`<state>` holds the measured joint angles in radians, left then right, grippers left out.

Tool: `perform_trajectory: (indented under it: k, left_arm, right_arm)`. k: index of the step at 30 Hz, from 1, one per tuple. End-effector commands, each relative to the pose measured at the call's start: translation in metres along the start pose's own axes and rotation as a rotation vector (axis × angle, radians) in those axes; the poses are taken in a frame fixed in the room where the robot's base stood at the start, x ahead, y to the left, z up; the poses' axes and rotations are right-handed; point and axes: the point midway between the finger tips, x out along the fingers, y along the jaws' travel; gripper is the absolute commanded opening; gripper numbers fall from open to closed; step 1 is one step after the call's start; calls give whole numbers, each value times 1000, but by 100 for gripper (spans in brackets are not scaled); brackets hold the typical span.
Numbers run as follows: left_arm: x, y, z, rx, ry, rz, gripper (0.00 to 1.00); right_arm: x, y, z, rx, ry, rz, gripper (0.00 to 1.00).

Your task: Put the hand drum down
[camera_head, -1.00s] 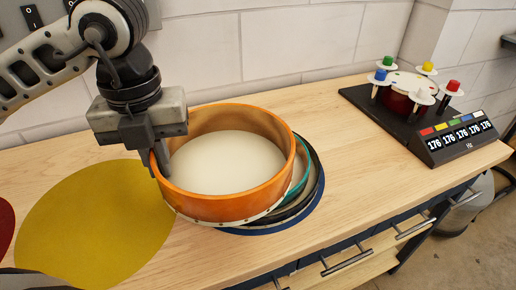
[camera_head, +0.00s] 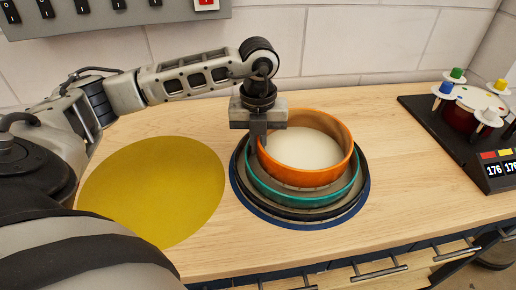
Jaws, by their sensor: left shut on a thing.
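The hand drum (camera_head: 312,179) has an orange rim and a pale head. My left gripper (camera_head: 260,142) is shut on the far left part of its rim, pointing down. The drum is level, over a teal-rimmed drum (camera_head: 284,195) and a wider black-rimmed one (camera_head: 312,216). These lie on a round blue mat (camera_head: 304,228) on the bench. The orange drum hides much of them, and I cannot tell whether it touches the teal one. My right gripper is out of view.
A round yellow mat (camera_head: 155,190) lies bare on the wooden bench (camera_head: 405,180), left of the drums. A dark device with coloured pegs (camera_head: 440,108) stands at the right. Drawer handles (camera_head: 380,272) line the front. A grey switch panel (camera_head: 110,17) is on the wall.

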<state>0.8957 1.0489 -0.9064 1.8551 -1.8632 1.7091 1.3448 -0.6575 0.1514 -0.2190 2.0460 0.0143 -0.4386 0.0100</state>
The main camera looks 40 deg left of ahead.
Motion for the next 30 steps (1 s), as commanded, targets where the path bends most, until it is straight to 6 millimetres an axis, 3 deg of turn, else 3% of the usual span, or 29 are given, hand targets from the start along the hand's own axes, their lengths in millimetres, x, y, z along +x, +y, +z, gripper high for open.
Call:
perform_trajectory:
  k: [5, 19, 20, 21, 30]
  left_arm:
    - [23, 1, -1, 0, 2, 1, 0]
    - [31, 0, -1, 0, 0, -1, 0]
    - [31, 1, -1, 0, 1, 1, 11]
    - [30, 1, -1, 0, 1, 1, 14]
    - [26, 1, -1, 0, 1, 1, 14]
  right_arm:
    - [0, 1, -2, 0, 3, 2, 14]
    - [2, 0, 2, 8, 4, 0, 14]
    - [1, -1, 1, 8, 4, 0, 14]
    - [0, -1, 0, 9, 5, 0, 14]
    - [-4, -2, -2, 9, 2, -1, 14]
